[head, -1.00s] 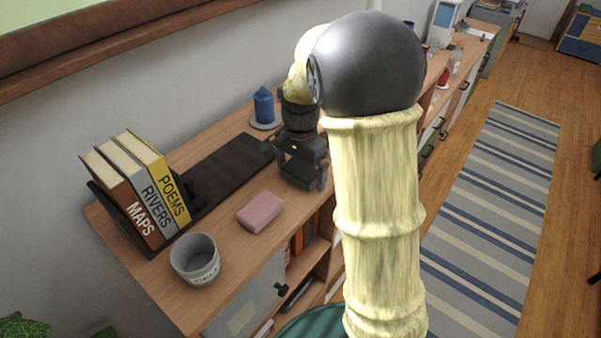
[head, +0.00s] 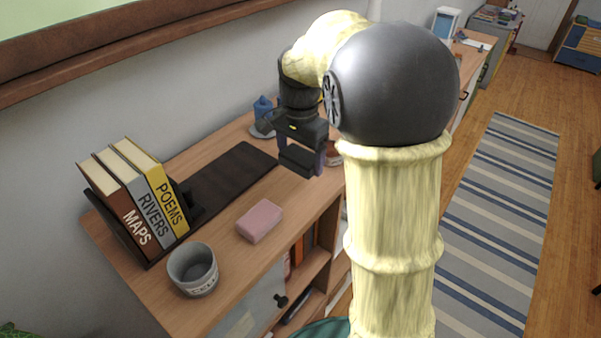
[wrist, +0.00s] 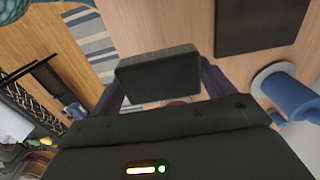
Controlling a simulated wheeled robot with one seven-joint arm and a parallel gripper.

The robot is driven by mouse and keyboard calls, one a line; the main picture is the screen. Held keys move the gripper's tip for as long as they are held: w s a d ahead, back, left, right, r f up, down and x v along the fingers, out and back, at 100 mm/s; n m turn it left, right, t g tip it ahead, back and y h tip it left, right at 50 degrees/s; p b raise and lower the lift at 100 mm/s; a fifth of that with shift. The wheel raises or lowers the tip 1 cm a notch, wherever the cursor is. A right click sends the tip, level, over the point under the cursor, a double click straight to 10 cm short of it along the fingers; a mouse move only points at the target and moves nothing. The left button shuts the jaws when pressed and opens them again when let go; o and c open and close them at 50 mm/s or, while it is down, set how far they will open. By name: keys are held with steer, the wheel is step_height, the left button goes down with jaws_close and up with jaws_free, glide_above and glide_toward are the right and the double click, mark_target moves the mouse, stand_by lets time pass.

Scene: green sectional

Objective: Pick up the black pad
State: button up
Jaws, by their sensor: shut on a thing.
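The black pad (head: 298,161) is a thick dark rectangular block. My gripper (head: 301,163) is shut on it, with one finger at each side, and holds it above the wooden cabinet top. In the wrist view, the black pad (wrist: 158,80) spans the space between the fingers of my gripper (wrist: 161,86). The cabinet top shows beyond it, and the pad looks clear of it. My gripper body hides part of the surface behind.
A flat dark mat (head: 232,178) lies beside the books (head: 145,195). A pink block (head: 259,221), a grey cup (head: 193,269) and a blue candle (head: 263,108) on a dish stand on the cabinet top (head: 225,226). A striped rug (head: 490,230) lies on the floor at right.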

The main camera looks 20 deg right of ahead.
mark_target(300, 155)
steer(key=shift+r, duration=1.55)
steer(key=o, duration=0.5)
steer(key=c, duration=0.4)
steer(key=shift+o, duration=0.2)
steer(key=shift+f, duration=0.1)
